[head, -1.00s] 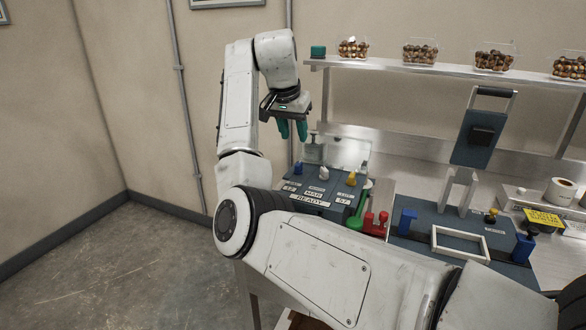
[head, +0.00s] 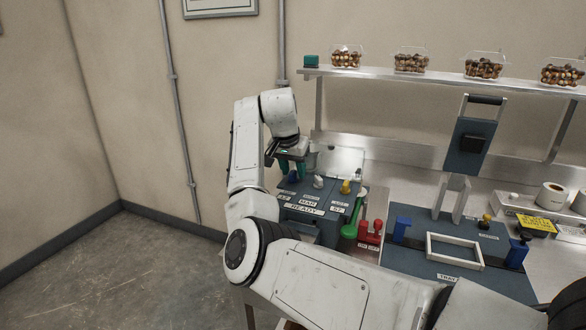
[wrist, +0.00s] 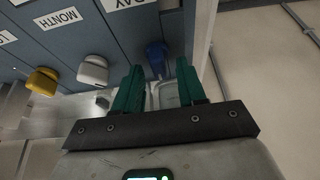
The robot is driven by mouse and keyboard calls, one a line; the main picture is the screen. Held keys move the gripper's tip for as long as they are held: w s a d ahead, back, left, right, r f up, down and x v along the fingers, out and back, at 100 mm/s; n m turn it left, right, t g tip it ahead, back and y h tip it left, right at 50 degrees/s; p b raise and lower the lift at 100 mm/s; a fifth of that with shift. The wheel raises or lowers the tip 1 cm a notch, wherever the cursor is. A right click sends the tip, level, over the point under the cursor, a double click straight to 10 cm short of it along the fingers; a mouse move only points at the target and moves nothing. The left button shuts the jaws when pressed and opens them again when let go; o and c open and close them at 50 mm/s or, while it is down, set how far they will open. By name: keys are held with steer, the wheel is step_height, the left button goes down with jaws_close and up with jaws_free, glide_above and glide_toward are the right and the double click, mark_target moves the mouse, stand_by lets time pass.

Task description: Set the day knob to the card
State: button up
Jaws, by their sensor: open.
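The day knob (wrist: 156,58) is blue, on the dark blue panel (wrist: 108,45) beside the label "DAY" in the wrist view. In the head view the blue knob (head: 292,178) is at the panel's left end, partly hidden by my gripper. My gripper (wrist: 160,74) is open, its green fingers apart; in the wrist view the knob shows between and just beyond the fingertips. I cannot tell whether they touch it. In the head view my gripper (head: 291,170) hangs fingers down over the panel's left end. I cannot identify the card for sure.
A white knob (head: 319,182) and a yellow knob (head: 345,188) sit right of the blue one. A green lever (head: 353,220) and red levers (head: 370,232) stand right of the panel. A yellow sign (head: 538,222) lies far right. A shelf (head: 420,82) holds filled clamshells.

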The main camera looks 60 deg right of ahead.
jaws_close()
